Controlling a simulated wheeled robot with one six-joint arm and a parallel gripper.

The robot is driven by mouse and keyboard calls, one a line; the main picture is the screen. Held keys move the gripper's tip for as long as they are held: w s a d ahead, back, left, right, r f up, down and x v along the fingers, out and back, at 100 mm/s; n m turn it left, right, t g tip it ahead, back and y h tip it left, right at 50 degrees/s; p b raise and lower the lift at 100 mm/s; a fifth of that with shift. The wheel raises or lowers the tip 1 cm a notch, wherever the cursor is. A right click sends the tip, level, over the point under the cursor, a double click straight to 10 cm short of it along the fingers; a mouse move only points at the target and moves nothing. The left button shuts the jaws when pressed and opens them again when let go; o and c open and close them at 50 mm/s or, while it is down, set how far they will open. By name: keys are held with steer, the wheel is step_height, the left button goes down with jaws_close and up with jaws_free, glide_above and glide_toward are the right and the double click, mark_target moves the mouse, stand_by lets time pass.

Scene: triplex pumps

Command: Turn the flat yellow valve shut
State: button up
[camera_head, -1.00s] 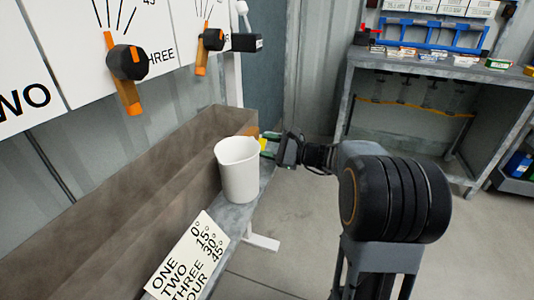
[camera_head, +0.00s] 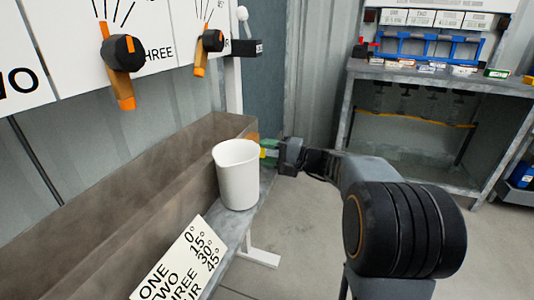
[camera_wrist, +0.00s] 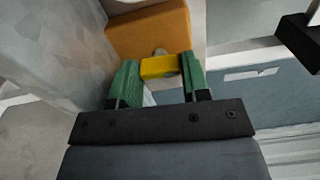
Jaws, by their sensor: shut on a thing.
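The flat yellow valve (camera_wrist: 160,67) sits between the two green fingers of my gripper (camera_wrist: 158,80) in the wrist view. The fingers are shut on it. It stands against an orange block-shaped part (camera_wrist: 148,32), with a small metal piece visible between them. In the head view, my gripper (camera_head: 270,151) is at the right end of the trough, just right of the white cup. Only a small bit of yellow shows there, and the cup partly hides that area.
The white cup (camera_head: 238,176) stands on the grey ledge close to my gripper. The brown trough (camera_head: 120,180) runs along the wall. A lettered card (camera_head: 178,264) lies in front. Orange-handled valves (camera_head: 121,75) hang on white panels. A workbench (camera_head: 428,70) stands at the right back.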

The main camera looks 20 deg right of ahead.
steer(key=shift+n, duration=0.5)
steer(key=o, duration=0.9)
